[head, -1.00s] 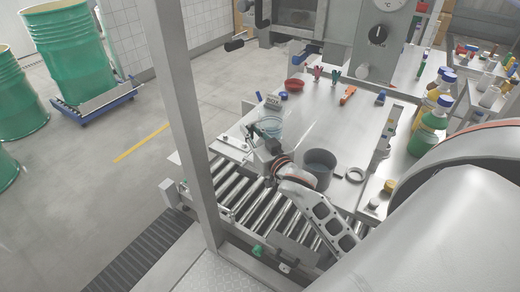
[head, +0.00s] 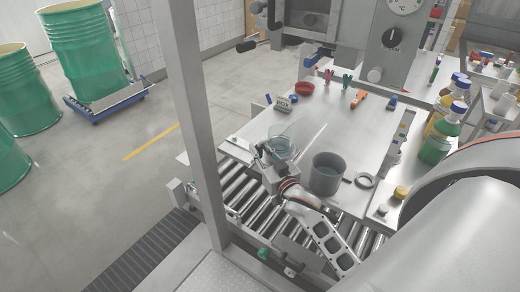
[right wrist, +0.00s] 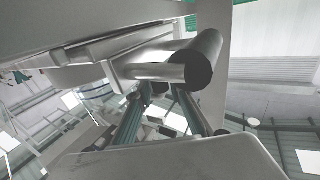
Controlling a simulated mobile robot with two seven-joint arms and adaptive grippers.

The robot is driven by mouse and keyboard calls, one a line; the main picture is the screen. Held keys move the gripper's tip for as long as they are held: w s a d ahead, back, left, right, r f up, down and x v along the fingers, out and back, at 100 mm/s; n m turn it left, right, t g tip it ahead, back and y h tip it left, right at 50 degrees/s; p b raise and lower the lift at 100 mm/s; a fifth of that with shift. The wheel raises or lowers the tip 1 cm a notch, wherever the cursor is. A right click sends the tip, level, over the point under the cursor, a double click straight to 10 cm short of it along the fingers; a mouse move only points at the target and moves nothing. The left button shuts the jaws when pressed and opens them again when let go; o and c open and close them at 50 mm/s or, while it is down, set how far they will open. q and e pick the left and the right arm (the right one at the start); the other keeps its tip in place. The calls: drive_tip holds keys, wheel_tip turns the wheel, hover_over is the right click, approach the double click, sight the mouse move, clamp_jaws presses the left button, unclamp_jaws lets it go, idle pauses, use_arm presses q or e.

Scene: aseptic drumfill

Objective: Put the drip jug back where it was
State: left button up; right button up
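A clear, bluish jug (head: 281,147), which looks like the drip jug, is at the near left part of the steel worktop (head: 335,125). My right gripper (head: 264,157) is at the jug's near left side, very close to it or touching it. Whether its fingers are closed on the jug cannot be made out. In the right wrist view, two dark teal fingers (right wrist: 160,115) reach forward beneath a shiny cylinder, and what lies between them is unclear. Clear curved glass (right wrist: 97,92) shows left of them. My left gripper is not in view.
A grey pot (head: 327,174) stands right of the jug, with a metal ring (head: 365,181) beside it. A labelled box (head: 284,105) and a red bowl (head: 305,89) are farther back. A roller conveyor (head: 245,200) runs along the near edge; a grey post (head: 190,120) stands left.

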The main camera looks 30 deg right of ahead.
drive_tip(key=shift+o, duration=0.6)
drive_tip(key=shift+f+b, duration=0.15)
drive_tip(key=shift+b, duration=0.3)
drive_tip(key=s+a, duration=0.1)
drive_tip(key=s, duration=0.6)
drive_tip(key=shift+s, duration=0.4)
